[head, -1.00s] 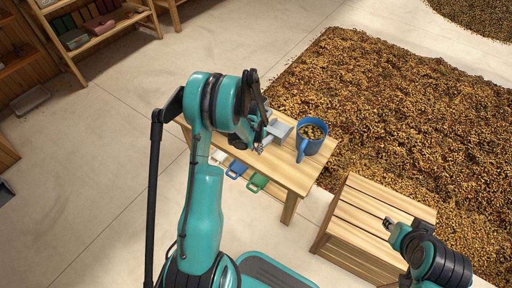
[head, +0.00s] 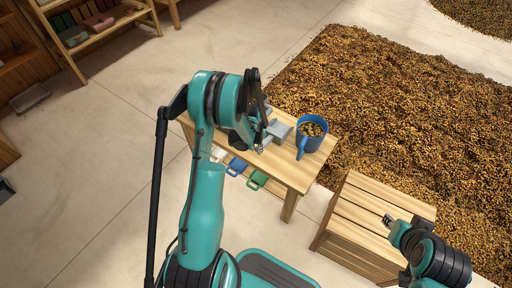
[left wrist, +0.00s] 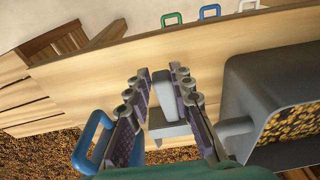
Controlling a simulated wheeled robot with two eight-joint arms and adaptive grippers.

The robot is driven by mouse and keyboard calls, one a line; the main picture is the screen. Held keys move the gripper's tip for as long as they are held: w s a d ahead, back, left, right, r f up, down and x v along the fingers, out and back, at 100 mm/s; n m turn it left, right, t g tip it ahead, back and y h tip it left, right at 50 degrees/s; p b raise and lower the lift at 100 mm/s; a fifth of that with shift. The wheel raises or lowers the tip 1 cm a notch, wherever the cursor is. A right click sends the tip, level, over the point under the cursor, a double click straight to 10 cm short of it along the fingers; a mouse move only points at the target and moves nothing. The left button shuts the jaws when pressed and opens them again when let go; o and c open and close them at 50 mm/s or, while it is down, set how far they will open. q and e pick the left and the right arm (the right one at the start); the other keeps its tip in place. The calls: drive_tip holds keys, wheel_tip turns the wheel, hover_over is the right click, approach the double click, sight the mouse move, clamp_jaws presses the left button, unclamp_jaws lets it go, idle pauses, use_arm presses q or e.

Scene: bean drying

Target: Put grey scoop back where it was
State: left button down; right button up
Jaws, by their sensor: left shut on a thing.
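The light grey scoop (head: 279,131) is at the wooden table, left of the blue jug (head: 311,135). In the left wrist view the scoop (left wrist: 168,128) shows between the two fingers of my left gripper (left wrist: 160,78), which is shut on it. In the head view my left gripper (head: 262,146) is at the scoop's left side, partly hidden by my arm. I cannot tell whether the scoop touches the tabletop.
The jug holds beans; its blue handle (left wrist: 92,143) is close left of my fingers. A dark grey container (left wrist: 240,85) with beans stands close right. White, blue and green handles line the table's (head: 292,178) front edge. The slatted crate (head: 370,225) stands right.

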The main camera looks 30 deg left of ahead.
use_arm(q)
drive_tip(key=shift+f, duration=0.3)
drive_tip(key=c, duration=1.3)
unclamp_jaws()
drive_tip(key=shift+o, duration=0.2)
wheel_tip(320, 180, up, 12)
drive_tip(key=s, duration=0.1)
drive_tip(key=shift+s, duration=0.25)
